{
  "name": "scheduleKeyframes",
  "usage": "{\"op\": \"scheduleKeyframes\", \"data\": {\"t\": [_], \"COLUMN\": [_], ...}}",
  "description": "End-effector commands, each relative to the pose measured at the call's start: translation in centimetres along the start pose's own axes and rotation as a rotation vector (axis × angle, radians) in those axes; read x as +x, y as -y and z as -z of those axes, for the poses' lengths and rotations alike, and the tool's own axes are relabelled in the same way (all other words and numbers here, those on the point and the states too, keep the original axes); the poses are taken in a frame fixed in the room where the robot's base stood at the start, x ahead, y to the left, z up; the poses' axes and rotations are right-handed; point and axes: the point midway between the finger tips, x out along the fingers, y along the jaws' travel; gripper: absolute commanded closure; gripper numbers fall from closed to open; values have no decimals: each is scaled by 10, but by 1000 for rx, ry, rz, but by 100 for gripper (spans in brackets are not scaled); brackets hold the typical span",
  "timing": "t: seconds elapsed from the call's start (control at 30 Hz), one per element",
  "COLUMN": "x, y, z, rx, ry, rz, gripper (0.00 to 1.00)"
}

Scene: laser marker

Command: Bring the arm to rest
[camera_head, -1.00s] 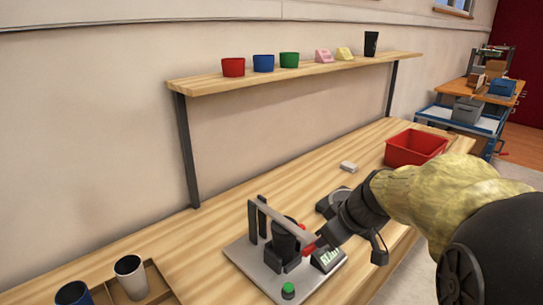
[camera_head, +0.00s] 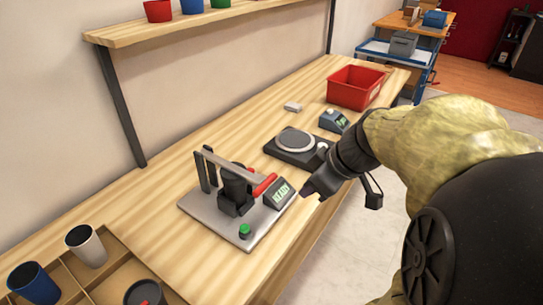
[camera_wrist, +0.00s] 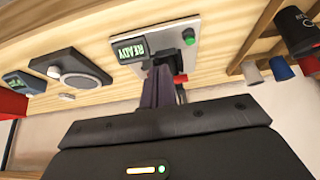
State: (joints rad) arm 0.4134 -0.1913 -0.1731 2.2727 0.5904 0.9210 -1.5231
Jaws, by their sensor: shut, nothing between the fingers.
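My gripper (camera_head: 317,190) is at the front edge of the bench, just right of the laser marker's display, with its fingers together and nothing held. In the wrist view my gripper (camera_wrist: 158,88) points toward the marker, its dark fingers closed. The laser marker (camera_head: 238,195) stands on a grey base plate with a green button, a red handle and a display reading READY. It also shows in the wrist view (camera_wrist: 180,45). A dark cup-like thing sits in the marker. My arm, in a yellowish cover, reaches in from the right.
A black scale-like device (camera_head: 295,145) is behind my gripper. A red bin (camera_head: 355,88) stands at the bench's far end. A wooden divided tray (camera_head: 110,268) with a white cup, a blue cup and a dark cup is at front left. Open floor lies right of the bench.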

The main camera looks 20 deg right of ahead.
Motion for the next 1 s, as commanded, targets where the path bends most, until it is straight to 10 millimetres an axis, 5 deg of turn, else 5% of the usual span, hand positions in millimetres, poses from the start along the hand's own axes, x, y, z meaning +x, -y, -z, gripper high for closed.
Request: {"op": "scheduleKeyframes", "data": {"t": [0.57,1.0], "x": [7,85], "y": [4,36], "z": [0,-27], "rx": [18,336], "ry": [21,267], "rz": [7,-74], "gripper": [100,100]}}
